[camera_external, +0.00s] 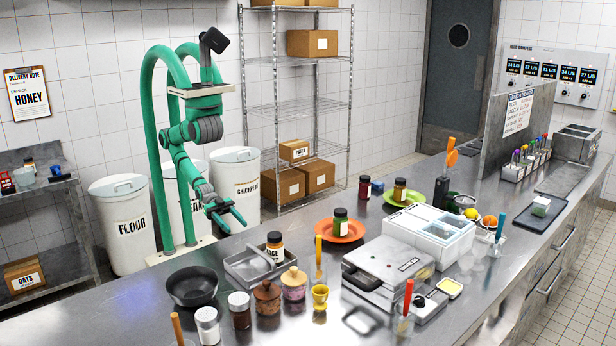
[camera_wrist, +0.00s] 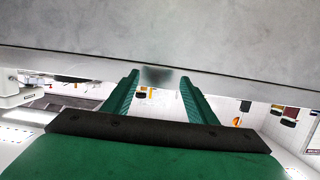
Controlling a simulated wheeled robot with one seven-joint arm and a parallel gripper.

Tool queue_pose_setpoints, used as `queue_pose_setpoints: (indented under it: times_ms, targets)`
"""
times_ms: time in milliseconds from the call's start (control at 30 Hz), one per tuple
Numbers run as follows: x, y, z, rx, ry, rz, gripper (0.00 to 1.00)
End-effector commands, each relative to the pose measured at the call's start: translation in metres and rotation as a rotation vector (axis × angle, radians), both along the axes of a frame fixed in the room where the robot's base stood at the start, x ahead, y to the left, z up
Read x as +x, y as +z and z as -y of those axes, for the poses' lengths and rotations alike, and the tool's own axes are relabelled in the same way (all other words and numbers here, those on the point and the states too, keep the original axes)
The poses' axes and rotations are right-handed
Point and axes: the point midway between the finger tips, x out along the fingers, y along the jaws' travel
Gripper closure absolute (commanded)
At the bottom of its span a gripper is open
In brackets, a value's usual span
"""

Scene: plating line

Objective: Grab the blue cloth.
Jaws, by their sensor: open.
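I cannot make out a blue cloth for certain in either view. My gripper (camera_external: 232,219) is near the back edge of the steel counter (camera_external: 350,262), in front of the white bins. It also shows in the wrist view (camera_wrist: 159,78), with its two green fingers apart and nothing between them. A grey surface (camera_wrist: 200,35) fills the top of the wrist view beyond the fingertips.
A steel tray (camera_external: 236,268), a black pan (camera_external: 192,286) and several jars stand on the counter nearest my gripper. A press-like appliance (camera_external: 383,267) and a white container unit (camera_external: 428,235) fill its middle. A left shelf (camera_external: 40,190) holds small items. Bare counter shows behind the tray.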

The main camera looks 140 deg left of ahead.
Motion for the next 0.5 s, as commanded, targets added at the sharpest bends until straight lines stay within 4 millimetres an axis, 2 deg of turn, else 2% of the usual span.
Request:
queue_pose_setpoints:
  times_ms: [33,67,367,500]
  targets:
    - [0.0,0.0,0.0,0.0,0.0,0.0,0.48]
    - [0.0,0.0,0.0,0.0,0.0,0.0,0.42]
    - [0.001,-0.001,-0.001,0.002,0.003,0.0,0.42]
    - [0.009,-0.019,-0.013,0.024,0.047,-0.002,0.42]
